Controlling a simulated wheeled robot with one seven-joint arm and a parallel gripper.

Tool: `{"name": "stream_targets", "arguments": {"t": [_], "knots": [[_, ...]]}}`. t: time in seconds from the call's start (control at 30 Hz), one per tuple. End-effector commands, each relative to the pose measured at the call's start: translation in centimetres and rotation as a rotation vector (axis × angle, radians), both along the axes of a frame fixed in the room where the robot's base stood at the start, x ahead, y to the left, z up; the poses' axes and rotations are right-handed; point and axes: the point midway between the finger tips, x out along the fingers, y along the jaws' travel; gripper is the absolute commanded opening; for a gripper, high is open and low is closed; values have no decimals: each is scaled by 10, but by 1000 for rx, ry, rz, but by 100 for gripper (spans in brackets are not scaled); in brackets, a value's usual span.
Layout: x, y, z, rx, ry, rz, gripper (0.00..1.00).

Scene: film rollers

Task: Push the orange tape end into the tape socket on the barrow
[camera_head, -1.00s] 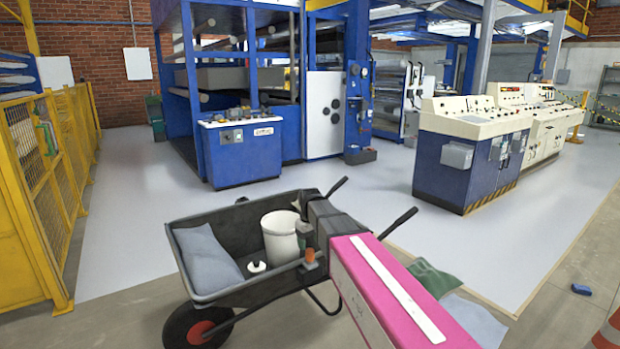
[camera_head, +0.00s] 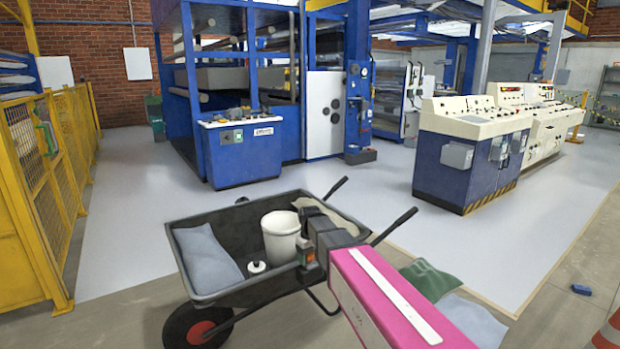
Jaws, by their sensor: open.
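The black barrow (camera_head: 218,292) stands in the lower middle with its wheel to the left. My dark gripper (camera_head: 304,222) is at the end of my pink arm, over the barrow's right side, just above and behind the block. It is open; its fingertips are small and partly hidden.
A white bucket (camera_head: 281,240), a grey-blue sack (camera_head: 206,259) and a small white-topped item (camera_head: 257,267) are in the barrow. The barrow's handle (camera_head: 394,225) passes beside my arm. A green sack (camera_head: 431,278) lies right. A yellow fence (camera_head: 40,170) stands left. The grey floor behind is clear.

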Motion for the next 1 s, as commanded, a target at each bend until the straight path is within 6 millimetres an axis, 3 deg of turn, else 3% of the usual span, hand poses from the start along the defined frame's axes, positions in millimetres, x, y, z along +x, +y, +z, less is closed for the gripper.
{"name": "stream_targets", "arguments": {"t": [0.7, 0.9, 1.0], "knots": [[0, 0, 0, 0, 0, 0, 64], [0, 0, 0, 0, 0, 0, 0], [0, 0, 0, 0, 0, 0, 0]]}}
